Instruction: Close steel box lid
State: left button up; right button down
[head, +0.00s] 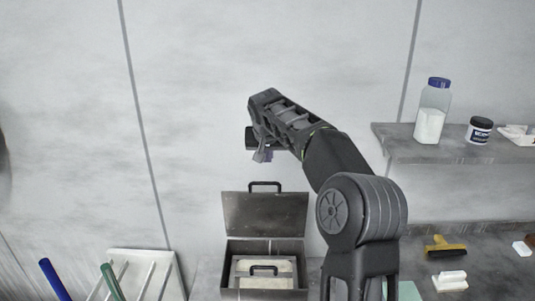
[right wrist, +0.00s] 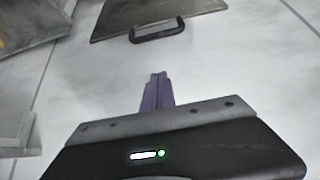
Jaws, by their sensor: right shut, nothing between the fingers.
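A steel box (head: 232,279) stands open at the bottom centre of the head view. Its lid (head: 265,214) is raised upright at the back, with a dark handle (head: 265,184) on its top edge. My right gripper (head: 260,155) is above the lid, apart from it, shut and empty. In the right wrist view the lid (right wrist: 150,14) and its handle (right wrist: 158,34) show at the top, beyond the shut fingers of my right gripper (right wrist: 157,77). My left gripper is not in view.
Inside the box is a pale item with a dark handle (head: 263,268). A rack (head: 150,257) with blue and green handles stands at left. A shelf (head: 400,150) with a jar (head: 432,112) and a tub (head: 478,130) is at right. A yellow brush (head: 445,248) lies below it.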

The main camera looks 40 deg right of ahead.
jog(key=p+x, duration=0.2)
jog(key=x, duration=0.5)
jog(key=shift+s+a+f, duration=0.3)
jog(key=shift+s+a, duration=0.3)
jog(key=shift+s, duration=0.15)
jog(key=shift+s+a+f, duration=0.3)
jog(key=shift+s+a, duration=0.3)
jog(key=shift+s, duration=0.15)
